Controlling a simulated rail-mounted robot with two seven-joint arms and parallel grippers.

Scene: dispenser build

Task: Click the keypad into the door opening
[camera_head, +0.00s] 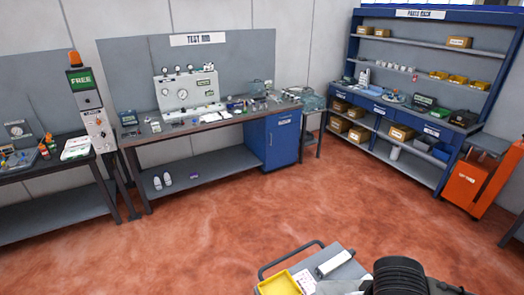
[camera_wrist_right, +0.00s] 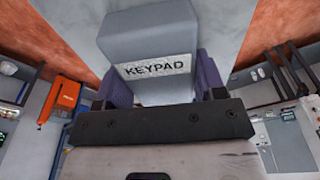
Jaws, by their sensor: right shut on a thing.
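The keypad (camera_wrist_right: 152,42) is a grey block with a pale label reading KEYPAD, large in the right wrist view. My right gripper (camera_wrist_right: 162,84) is shut on it, with a dark purple finger on either side. The keypad's far faces are hidden. A door with an opening for it cannot be made out in either view. My left gripper is in neither view. In the head view the right gripper and the keypad cannot be made out.
A cart (camera_head: 318,262) with a yellow tray (camera_head: 280,284) and a white object (camera_head: 334,263) is at the bottom. The test rig bench (camera_head: 200,130), parts rack (camera_head: 415,90) and orange cabinet (camera_head: 468,186) stand beyond. The red floor (camera_head: 200,235) between is clear.

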